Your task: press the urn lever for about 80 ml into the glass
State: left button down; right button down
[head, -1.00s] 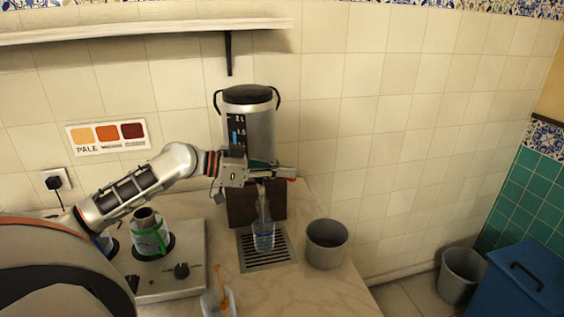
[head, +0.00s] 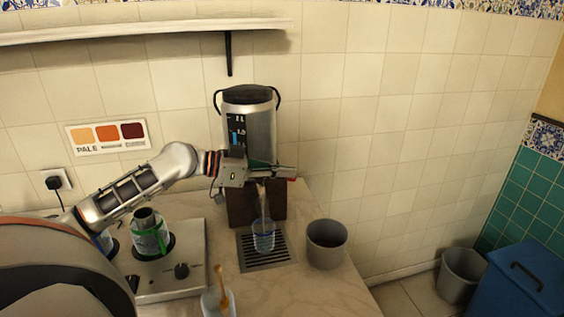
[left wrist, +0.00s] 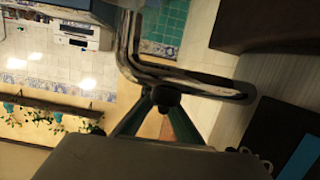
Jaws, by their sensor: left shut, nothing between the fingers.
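The silver urn (head: 262,128) with a black lid stands at the back against the tiled wall. Its level strip shows blue. My left gripper (head: 272,170) is shut and empty, at the urn's lever in front of the tap area. In the left wrist view, the closed fingertips (left wrist: 166,97) are against or very near a bent chrome lever bar (left wrist: 190,82); exact contact is unclear. A thin clear stream falls from below the gripper into the glass (head: 263,237), which stands upright on the drip grate (head: 282,262). The fill height is hard to read. My right gripper is not visible.
A grey bin (head: 327,245) stands right of the grate. A two-well silver warmer (head: 185,288) holding a green-banded pot (head: 149,238) is at left. A cup with an amber stirrer (head: 218,303) is at the front. The counter between cup and bin is clear.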

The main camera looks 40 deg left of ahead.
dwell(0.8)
